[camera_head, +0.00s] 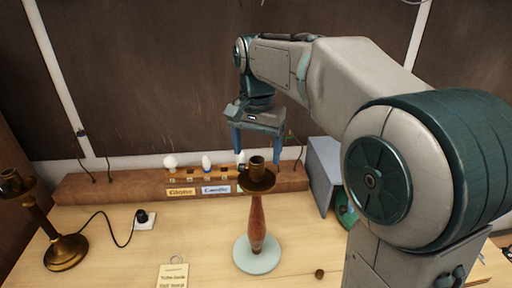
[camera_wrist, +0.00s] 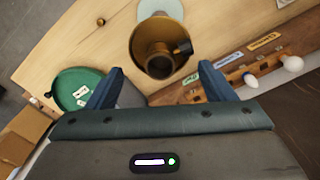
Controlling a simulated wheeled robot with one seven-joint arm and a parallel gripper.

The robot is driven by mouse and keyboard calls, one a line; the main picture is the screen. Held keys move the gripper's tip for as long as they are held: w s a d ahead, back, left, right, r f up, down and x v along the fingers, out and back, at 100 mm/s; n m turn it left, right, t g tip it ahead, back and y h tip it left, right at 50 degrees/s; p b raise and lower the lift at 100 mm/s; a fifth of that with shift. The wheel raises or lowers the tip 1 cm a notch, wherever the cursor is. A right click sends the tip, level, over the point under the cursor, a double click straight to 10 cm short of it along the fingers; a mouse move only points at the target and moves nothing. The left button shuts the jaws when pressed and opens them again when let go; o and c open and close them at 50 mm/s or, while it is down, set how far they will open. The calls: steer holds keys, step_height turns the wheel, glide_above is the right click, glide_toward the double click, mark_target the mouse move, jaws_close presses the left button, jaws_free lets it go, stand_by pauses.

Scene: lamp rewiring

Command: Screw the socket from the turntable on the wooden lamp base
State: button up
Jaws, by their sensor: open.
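The wooden lamp base stands upright on the table, with a red-brown stem (camera_head: 257,222) and a pale round foot (camera_head: 256,257). A brass dish and cup-shaped socket (camera_head: 257,166) sit on top of it; how firmly the socket is seated cannot be told. The socket also shows in the wrist view (camera_wrist: 160,64), with a dark knob on its side. My gripper (camera_head: 257,160) is open and points down, its fingers apart on either side of the socket's line, not visibly touching it. The green turntable (camera_wrist: 72,92) shows small white labels and no socket; my arm partly hides it in the head view.
A wooden rack (camera_head: 120,184) with bulbs and labels runs along the back. A brass lamp (camera_head: 66,250) stands at left, beside a corded plug on a white plate (camera_head: 145,220). A grey box (camera_head: 324,172) stands behind right. A note (camera_head: 173,275) lies in front.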

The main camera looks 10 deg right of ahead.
mark_target(257, 169)
steer(key=n, duration=0.5)
steer(key=shift+n, duration=0.3)
steer(key=c, duration=0.4)
step_height(257, 169, up, 7)
steer(key=n+b, duration=0.7)
steer(key=n, duration=1.4)
step_height(257, 169, down, 13)
steer(key=shift+f, duration=0.1)
